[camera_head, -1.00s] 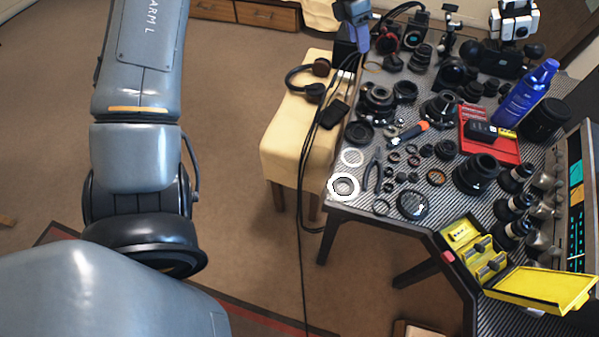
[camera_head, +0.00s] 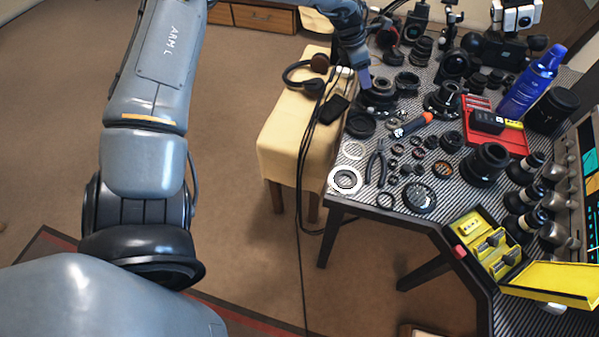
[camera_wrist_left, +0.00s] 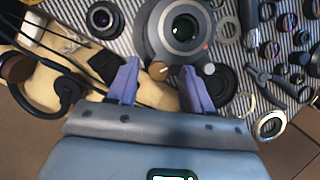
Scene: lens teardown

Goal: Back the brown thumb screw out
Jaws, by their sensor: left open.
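The brown thumb screw (camera_wrist_left: 158,70) sticks out of the near side of a round dark lens holder (camera_wrist_left: 150,35) in the left wrist view. A silver knob (camera_wrist_left: 209,69) is on the same side, to its right. My left gripper (camera_wrist_left: 160,66) is open, its two purple fingers on either side of the brown screw, with gaps visible. In the head view my left gripper (camera_head: 366,80) is over the holder (camera_head: 376,97) at the table's left edge; the screw cannot be made out there. My right gripper is in neither view.
Several lens parts, rings and pliers (camera_head: 375,165) crowd the table around the holder. A cream bench (camera_head: 290,135) with headphones (camera_head: 303,80) and cables stands to the left. A red tray (camera_head: 500,140) and open yellow case (camera_head: 490,250) lie right.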

